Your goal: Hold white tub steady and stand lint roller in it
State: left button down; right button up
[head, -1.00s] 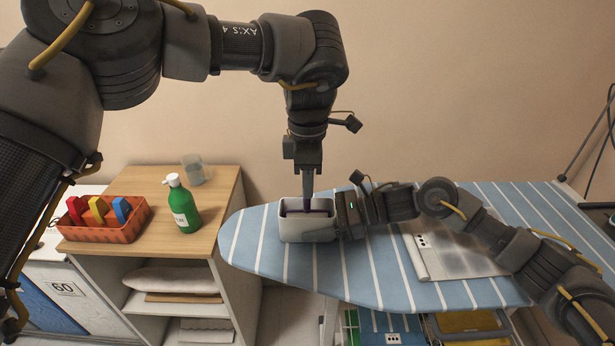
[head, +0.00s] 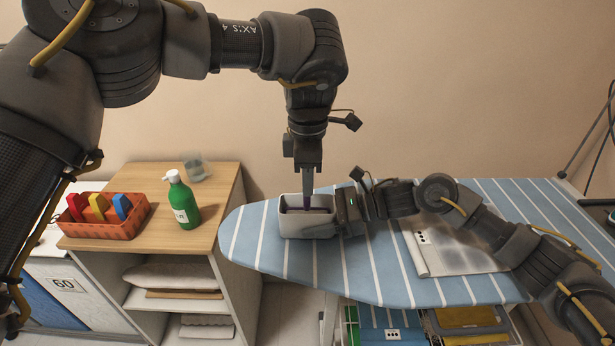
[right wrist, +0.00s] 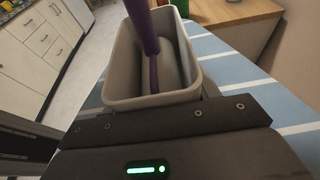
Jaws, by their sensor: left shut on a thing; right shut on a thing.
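The white tub (head: 305,229) stands on the striped ironing board in the head view. It fills the upper middle of the right wrist view (right wrist: 150,99). My right gripper (head: 343,222) is shut on the tub's right side wall. The lint roller shows its purple handle (right wrist: 142,25) in the right wrist view, running down into the tub beside a pale roll (right wrist: 172,65). My left gripper (head: 307,198) points down over the tub, shut on the lint roller. Its fingertips and the roller's lower end are partly hidden by the tub's front wall.
The ironing board (head: 370,275) carries a grey-white flat panel (head: 450,250) at right. A wooden-topped cabinet (head: 150,190) at left holds a green pump bottle (head: 182,203), a clear cup (head: 196,167) and an orange basket (head: 105,222) of coloured items. The board's left end is clear.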

pick_arm(q)
jog(key=shift+f, duration=0.25)
dwell(0.3)
jog(key=c, duration=1.2)
grip_release()
jog(key=shift+r, duration=0.1)
jog(key=shift+r, duration=3.4)
pick_arm(e)
jog(key=o, duration=0.8)
jog(key=shift+o, duration=0.2)
